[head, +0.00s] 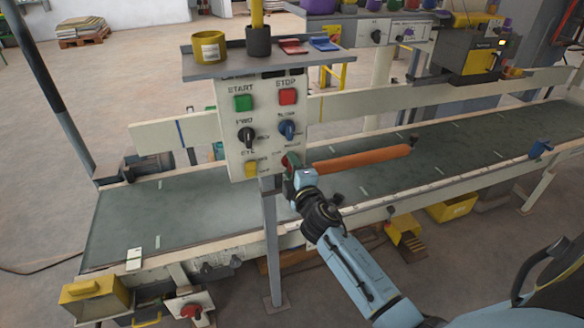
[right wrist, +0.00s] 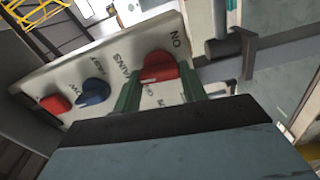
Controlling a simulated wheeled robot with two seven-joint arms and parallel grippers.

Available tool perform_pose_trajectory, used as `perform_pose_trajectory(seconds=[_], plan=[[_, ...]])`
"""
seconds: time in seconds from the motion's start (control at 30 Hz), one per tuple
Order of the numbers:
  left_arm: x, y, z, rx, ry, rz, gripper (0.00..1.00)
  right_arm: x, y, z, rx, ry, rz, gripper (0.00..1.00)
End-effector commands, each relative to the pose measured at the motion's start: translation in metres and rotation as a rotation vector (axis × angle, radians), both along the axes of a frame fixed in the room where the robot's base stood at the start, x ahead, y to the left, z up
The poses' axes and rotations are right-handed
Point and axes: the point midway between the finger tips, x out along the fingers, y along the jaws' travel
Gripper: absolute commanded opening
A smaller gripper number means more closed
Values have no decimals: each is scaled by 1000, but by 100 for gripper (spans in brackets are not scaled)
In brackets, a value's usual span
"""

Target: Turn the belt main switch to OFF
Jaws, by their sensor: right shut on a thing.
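The belt main switch is a red rotary knob (right wrist: 158,66) in the right wrist view, on a pale panel lettered MAINS, with ON beside the knob. In the head view this control panel (head: 262,128) stands on a post, and the red knob at its lower right is mostly covered by my gripper. My right gripper (head: 291,168) is at that knob. In the right wrist view its two green fingers (right wrist: 160,90) sit on either side of the knob, shut on it. I cannot tell for certain which way the knob points. My left gripper is not in view.
The panel also has a green START button (head: 243,103), a red STOP button (head: 288,96), a black knob (head: 246,136), a blue knob (head: 287,129) and a yellow button (head: 251,169). A shelf (head: 215,70) tops it. The green conveyor belt (head: 195,215) runs behind.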

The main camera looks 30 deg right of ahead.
Motion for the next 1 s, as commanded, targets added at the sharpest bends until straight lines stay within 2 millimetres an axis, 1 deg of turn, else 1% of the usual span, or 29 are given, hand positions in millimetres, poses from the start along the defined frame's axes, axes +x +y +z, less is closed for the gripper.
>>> perform_pose_trajectory(seconds=[0.1, 0.3, 0.8, 0.83, 1.0], plan=[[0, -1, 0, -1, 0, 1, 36, 0, 0, 0, -53, 11, 2, 19], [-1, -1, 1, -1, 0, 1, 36, 0, 0, 0, -104, 25, 2, 19], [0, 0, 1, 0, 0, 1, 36, 0, 0, -1, -124, 30, 1, 19], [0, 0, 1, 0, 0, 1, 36, 0, 0, 0, -124, 30, 1, 43], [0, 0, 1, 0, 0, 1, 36, 0, 0, -1, -122, 29, 1, 64]])
